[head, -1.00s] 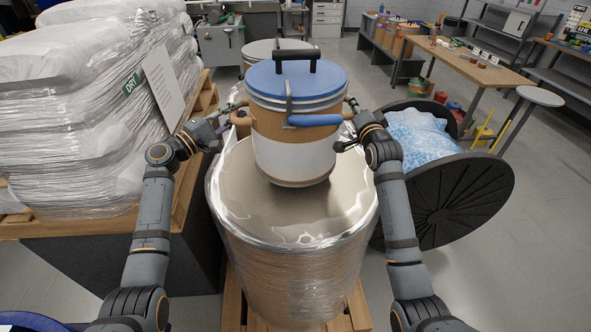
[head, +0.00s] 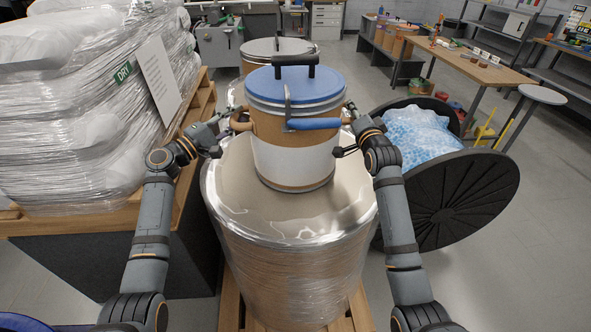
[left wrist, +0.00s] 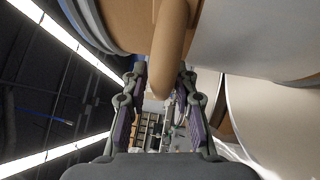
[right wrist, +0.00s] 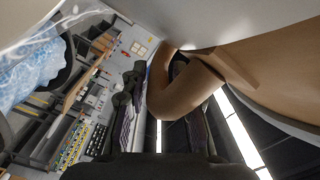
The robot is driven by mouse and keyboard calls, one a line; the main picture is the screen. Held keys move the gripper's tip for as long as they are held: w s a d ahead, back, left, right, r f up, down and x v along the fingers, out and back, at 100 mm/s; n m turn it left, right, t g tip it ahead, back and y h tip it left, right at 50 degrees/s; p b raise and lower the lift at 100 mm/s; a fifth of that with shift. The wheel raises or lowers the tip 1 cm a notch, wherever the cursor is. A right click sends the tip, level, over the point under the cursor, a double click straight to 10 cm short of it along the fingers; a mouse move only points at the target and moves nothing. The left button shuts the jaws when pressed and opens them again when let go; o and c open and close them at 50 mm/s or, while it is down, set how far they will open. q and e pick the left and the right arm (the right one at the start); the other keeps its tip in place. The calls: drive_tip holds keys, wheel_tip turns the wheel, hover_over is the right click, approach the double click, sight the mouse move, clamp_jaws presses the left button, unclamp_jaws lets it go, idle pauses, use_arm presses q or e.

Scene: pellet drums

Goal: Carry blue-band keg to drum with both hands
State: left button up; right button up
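The blue-band keg (head: 294,160) is brown with a white label, a blue lid and a blue lever. It looks upright over the wrapped drum (head: 290,280); I cannot tell whether its base touches the drum top. My left gripper (head: 228,128) is at the keg's left side handle; in the left wrist view my fingers (left wrist: 162,75) are either side of that brown handle (left wrist: 171,45). My right gripper (head: 348,130) is at the right side handle; in the right wrist view my fingers (right wrist: 160,90) enclose that handle (right wrist: 185,85), which partly hides one finger.
Wrapped white sacks (head: 80,110) on a pallet stand close on the left. Another drum (head: 278,47) stands behind the keg. Floor at far right is clear.

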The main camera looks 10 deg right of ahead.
use_arm(q)
drive_tip(key=shift+o, duration=0.9)
drive_tip(key=shift+s+r, duration=0.1)
drive_tip(key=shift+r, duration=0.05)
use_arm(e)
drive_tip(key=shift+o, duration=0.9)
drive_tip(key=shift+s+r, duration=0.1)
drive_tip(key=shift+r, duration=0.05)
use_arm(q)
drive_tip(key=shift+s+r, duration=0.1)
drive_tip(key=shift+s, duration=0.05)
use_arm(e)
drive_tip(key=shift+s+r, duration=0.1)
drive_tip(key=shift+s, duration=0.1)
use_arm(q)
drive_tip(key=shift+a+f, duration=0.2)
drive_tip(key=shift+a, duration=0.05)
use_arm(e)
drive_tip(key=shift+w, duration=0.15)
use_arm(q)
drive_tip(key=v, duration=1.1)
drive_tip(key=shift+s+a, duration=0.2)
drive_tip(key=shift+s, duration=0.1)
use_arm(e)
drive_tip(key=s, duration=1.2)
